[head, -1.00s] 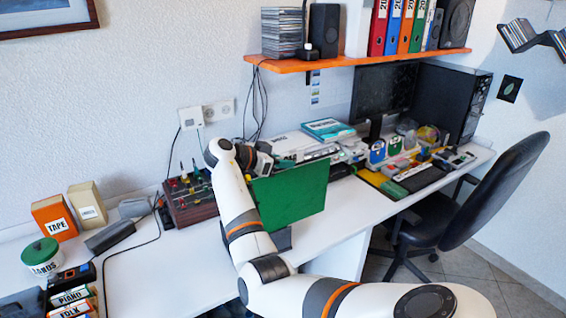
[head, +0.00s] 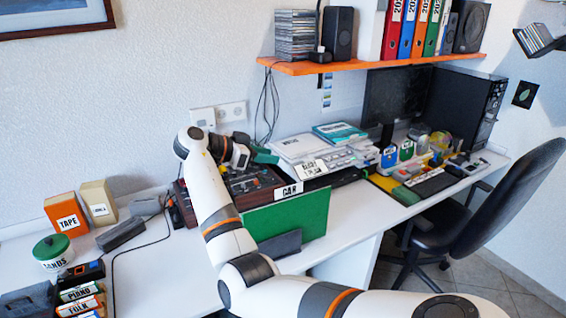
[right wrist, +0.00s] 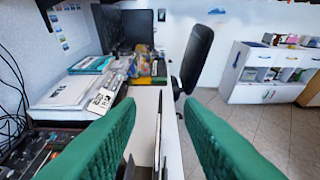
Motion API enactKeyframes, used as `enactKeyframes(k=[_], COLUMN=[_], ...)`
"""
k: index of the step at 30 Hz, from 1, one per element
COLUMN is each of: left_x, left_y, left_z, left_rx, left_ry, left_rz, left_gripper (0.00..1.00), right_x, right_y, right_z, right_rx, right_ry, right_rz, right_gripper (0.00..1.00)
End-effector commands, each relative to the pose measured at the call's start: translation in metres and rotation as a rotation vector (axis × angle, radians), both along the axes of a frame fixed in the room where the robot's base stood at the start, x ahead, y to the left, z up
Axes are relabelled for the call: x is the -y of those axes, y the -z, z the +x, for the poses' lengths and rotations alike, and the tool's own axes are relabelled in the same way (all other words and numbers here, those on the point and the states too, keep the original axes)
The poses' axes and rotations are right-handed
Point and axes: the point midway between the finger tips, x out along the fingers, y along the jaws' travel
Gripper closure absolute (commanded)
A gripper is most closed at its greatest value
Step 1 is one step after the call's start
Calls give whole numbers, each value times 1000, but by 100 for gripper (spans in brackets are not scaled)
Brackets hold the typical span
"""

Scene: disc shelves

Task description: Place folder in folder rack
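The green folder (head: 300,217), with a white CAR label, stands upright on the desk in the head view. Its lower edge is partly hidden behind a dark grey rack panel (head: 282,245), so it appears to stand in the folder rack. In the right wrist view the folder (right wrist: 158,128) shows as a thin edge between dark rack parts (right wrist: 130,168). My right gripper (head: 262,155) is above and behind the folder. Its green fingers are wide apart, and it is clear of the folder and empty. My left gripper is not in view.
White books (head: 300,146) and devices fill the back of the desk. An orange shelf (head: 370,63) hangs above. Tape boxes (head: 66,214) stand at the left. A chair (head: 490,205) is at the right.

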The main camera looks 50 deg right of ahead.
Motion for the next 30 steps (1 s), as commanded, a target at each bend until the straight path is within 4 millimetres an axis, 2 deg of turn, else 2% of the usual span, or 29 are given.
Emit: enactKeyframes(k=[3,7,25,28,30], left_x=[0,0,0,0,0], left_y=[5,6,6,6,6], left_z=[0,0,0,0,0], left_rx=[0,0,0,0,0], left_ry=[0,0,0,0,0], left_rz=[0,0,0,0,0], left_gripper=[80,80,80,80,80], right_x=[-14,-22,-23,-23,-23], right_y=[-5,-9,-10,3,24], right_z=[5,7,7,5,1], right_rx=[-1,-1,-2,-20,-51], right_ry=[0,1,0,-21,-62], right_rz=[1,0,1,16,41], right_gripper=[66,66,66,66,66])
